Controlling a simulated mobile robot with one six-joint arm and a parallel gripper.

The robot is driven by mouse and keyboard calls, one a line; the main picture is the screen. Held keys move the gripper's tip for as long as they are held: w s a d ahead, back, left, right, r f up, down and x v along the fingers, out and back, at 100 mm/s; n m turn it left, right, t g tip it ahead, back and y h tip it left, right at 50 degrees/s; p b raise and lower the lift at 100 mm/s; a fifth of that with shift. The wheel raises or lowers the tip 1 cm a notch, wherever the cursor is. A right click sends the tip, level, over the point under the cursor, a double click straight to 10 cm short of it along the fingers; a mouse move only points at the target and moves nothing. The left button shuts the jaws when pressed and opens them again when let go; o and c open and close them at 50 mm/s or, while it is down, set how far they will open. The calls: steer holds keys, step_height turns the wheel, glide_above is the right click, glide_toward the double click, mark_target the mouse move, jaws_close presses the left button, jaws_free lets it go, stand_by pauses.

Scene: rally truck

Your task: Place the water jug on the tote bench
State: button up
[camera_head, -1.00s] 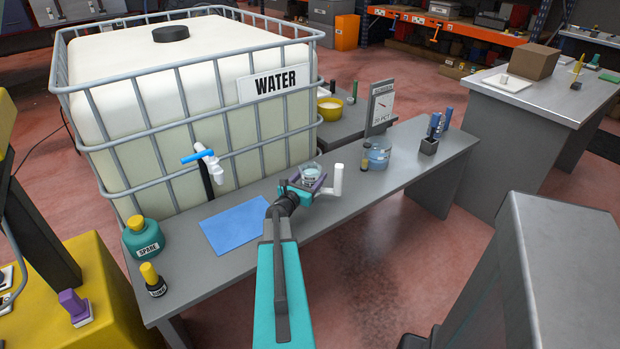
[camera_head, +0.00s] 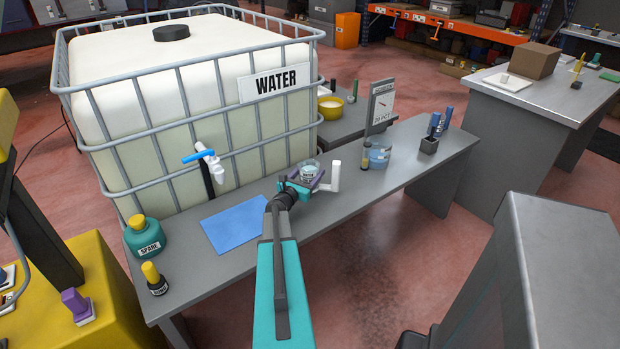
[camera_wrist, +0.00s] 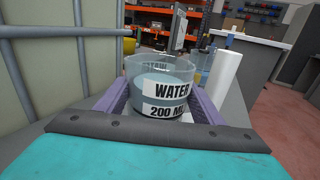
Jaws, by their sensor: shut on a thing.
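The water jug is a clear round vessel labelled "WATER 200 ML" with water in it. In the wrist view the water jug (camera_wrist: 162,88) stands upright between the purple fingers of my gripper (camera_wrist: 163,108), which is shut on it. In the head view the jug (camera_head: 309,169) shows just beyond my gripper (camera_head: 304,183), over the grey bench (camera_head: 285,238). I cannot tell whether its base touches the bench top; my gripper hides it. The wide grey bench runs along the front of the caged water tank.
A white upright cylinder (camera_head: 336,177) stands close right of the jug. A second clear container (camera_head: 379,157), a sign stand (camera_head: 381,103) and a pen holder (camera_head: 429,145) are farther right. The blue mat (camera_head: 236,229) lies left, below the tank tap (camera_head: 205,157). SPARE (camera_head: 145,237) and another bottle (camera_head: 154,280) stand at the left end.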

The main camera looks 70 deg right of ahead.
steer(key=shift+f, duration=1.25)
steer(key=shift+f, duration=0.1)
steer(key=o, duration=1.6)
steer(key=a, duration=0.3)
steer(key=a+b, duration=0.1)
steer(key=a, duration=0.2)
steer(key=w+a, duration=0.1)
steer(key=a, duration=0.3)
steer(key=shift+a, duration=0.1)
steer(key=shift+w+a, duration=0.25)
steer(key=shift+a, duration=0.65)
steer(key=shift+r, duration=0.2)
